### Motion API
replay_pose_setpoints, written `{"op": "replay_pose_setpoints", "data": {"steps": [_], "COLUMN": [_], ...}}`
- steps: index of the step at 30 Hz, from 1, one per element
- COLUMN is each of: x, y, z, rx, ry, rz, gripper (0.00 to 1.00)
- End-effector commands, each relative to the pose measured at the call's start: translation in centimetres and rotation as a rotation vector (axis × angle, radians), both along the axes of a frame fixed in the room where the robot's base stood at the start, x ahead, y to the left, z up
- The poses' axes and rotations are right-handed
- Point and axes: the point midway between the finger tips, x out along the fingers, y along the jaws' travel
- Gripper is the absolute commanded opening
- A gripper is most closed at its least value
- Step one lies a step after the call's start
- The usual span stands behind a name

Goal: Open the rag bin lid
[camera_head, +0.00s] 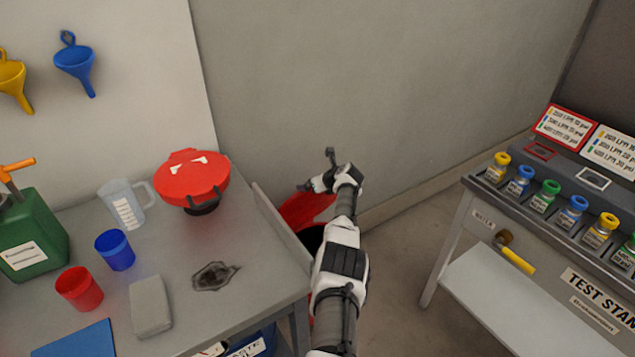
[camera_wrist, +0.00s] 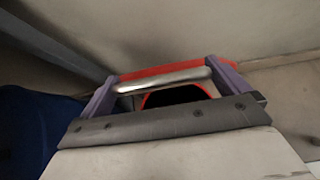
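The red rag bin (camera_head: 303,208) stands on the floor between the table and the wall, partly hidden behind my arm. A red surface rises toward the wall, with a dark opening (camera_head: 313,241) below it, so the lid looks at least partly raised. In the wrist view a red edge (camera_wrist: 165,69) and a dark opening (camera_wrist: 175,96) lie beyond my gripper. My gripper (camera_head: 308,187) is over the bin. In the wrist view its two purple fingers (camera_wrist: 163,80) are wide apart. A silver bar (camera_wrist: 165,81) spans between them; whether they touch it is unclear.
The grey table (camera_head: 245,275) on the left holds a red funnel-like container (camera_head: 192,180), a jug (camera_head: 127,205) and cups. Its edge runs close to my arm. A test stand (camera_head: 520,290) stands right. Open floor (camera_head: 395,265) lies between.

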Motion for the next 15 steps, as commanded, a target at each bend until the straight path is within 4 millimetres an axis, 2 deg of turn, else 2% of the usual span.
{"op": "replay_pose_setpoints", "data": {"steps": [8, 15], "x": [-0.1, -1.1], "y": [-0.1, -0.8], "z": [0.2, 1.5], "rx": [-0.001, -0.002], "ry": [0.001, 0.000], "rz": [0.000, 0.000], "gripper": [1.00, 1.00]}}
